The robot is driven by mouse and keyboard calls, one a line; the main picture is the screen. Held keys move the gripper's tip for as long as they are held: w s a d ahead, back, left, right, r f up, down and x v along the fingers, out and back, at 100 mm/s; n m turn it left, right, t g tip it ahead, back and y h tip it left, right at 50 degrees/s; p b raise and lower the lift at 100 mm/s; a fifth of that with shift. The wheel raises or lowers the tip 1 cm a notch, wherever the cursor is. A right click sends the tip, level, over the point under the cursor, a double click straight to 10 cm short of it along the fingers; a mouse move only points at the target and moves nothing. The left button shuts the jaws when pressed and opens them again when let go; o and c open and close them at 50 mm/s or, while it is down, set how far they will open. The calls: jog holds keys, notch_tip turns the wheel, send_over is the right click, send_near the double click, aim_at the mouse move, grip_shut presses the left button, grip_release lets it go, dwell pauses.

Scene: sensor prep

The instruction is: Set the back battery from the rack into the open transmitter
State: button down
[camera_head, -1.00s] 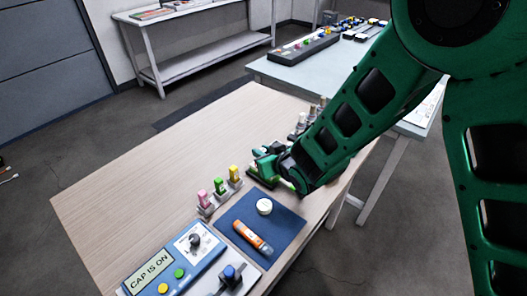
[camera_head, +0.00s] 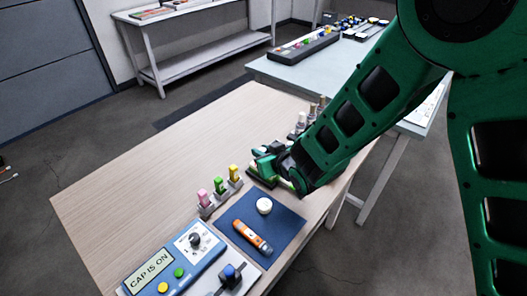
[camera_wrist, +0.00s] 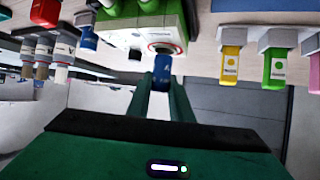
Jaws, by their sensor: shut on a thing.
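In the wrist view my gripper (camera_wrist: 163,88) is shut on a blue battery (camera_wrist: 162,68) with a small pale mark. The battery's far end is at a white and green holder (camera_wrist: 150,38), just below a round, red-ringed opening. I cannot tell whether it touches or sits partly in that opening. In the head view my gripper (camera_head: 268,160) is low over the table's right side, and my arm hides most of the holder. An orange tube-like device (camera_head: 252,237), likely the transmitter, lies on a blue mat (camera_head: 285,230). A white round cap (camera_head: 264,206) lies beside it.
Pink, green and yellow pieces stand in small holders (camera_head: 207,208) left of the mat. A blue panel (camera_head: 178,262) reading "CAP IS ON" is at the front. Several vials (camera_head: 300,125) stand beyond my gripper. The table's left half (camera_head: 145,185) is clear.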

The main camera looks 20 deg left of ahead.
jog(key=shift+f, duration=1.2)
dwell(0.7)
jog(key=c, duration=1.5)
grip_release()
jog(key=shift+o, duration=1)
jog(key=shift+d, duration=0.1)
jog(key=shift+w+r, duration=0.1)
jog(key=shift+r, duration=0.55)
jog(key=shift+r, duration=2.95)
